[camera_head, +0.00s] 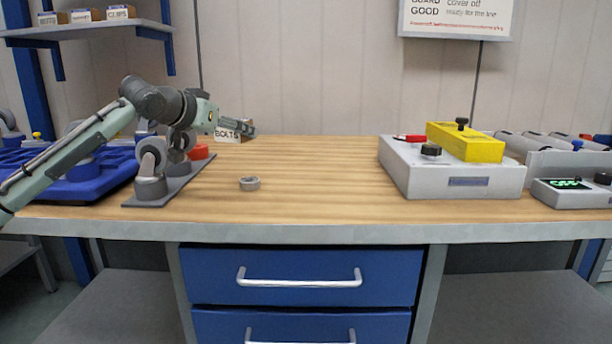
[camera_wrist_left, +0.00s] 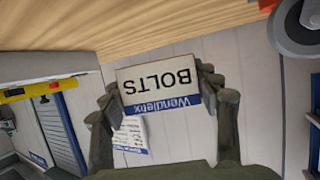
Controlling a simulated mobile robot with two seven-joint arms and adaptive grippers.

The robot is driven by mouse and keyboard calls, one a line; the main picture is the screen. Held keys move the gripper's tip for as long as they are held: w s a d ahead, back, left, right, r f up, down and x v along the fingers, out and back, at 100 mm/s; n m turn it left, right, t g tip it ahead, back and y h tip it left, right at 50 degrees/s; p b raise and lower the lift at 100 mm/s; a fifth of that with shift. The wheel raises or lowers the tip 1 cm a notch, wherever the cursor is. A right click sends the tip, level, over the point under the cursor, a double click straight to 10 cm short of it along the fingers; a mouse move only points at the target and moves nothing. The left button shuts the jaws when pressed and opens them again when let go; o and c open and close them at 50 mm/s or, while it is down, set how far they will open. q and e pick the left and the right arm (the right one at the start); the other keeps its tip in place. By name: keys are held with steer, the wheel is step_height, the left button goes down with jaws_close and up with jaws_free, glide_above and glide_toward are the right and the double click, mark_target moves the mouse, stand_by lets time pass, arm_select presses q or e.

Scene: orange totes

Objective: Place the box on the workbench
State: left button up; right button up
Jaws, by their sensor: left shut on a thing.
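The box, white with a blue band and marked BOLTS (camera_head: 227,136), is in my left gripper (camera_head: 245,128) over the back left of the wooden workbench (camera_head: 310,180). In the left wrist view the box (camera_wrist_left: 158,82) sits between the two dark fingers, its lettering upside down in the picture. My left gripper (camera_wrist_left: 165,112) is shut on it. In the head view the gripper hides part of the box's upper side. I cannot tell whether its underside touches the bench. My right gripper is not in view.
A grey fixture with rounded parts (camera_head: 152,185) and a blue tray (camera_head: 100,182) occupy the left. A grey control box (camera_head: 450,183) with a yellow top (camera_head: 466,142) stands right. The middle of the bench is clear. Similar boxes (camera_head: 82,16) sit on the shelf.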

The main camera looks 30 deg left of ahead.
arm_select(q)
steer(key=shift+w+d, duration=0.15)
steer(key=shift+w, duration=0.1)
glide_above(277, 198)
steer(key=a, duration=0.3)
steer(key=f, duration=0.4)
steer(key=shift+d+f, duration=0.25)
steer(key=shift+f, duration=0.05)
steer(key=shift+d+f+p, duration=0.45)
steer(key=shift+d+p, duration=0.15)
steer(key=shift+d, duration=0.05)
steer(key=shift+d+f+p, duration=0.45)
steer(key=shift+d+p, duration=0.15)
step_height(277, 198, down, 4)
steer(key=shift+r+b, duration=0.2)
steer(key=shift+b, duration=0.2)
steer(key=shift+f, duration=0.3)
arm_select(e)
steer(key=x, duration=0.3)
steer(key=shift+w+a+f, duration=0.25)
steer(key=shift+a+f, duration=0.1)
arm_select(q)
steer(key=shift+f, duration=0.1)
steer(key=o, duration=1.4)
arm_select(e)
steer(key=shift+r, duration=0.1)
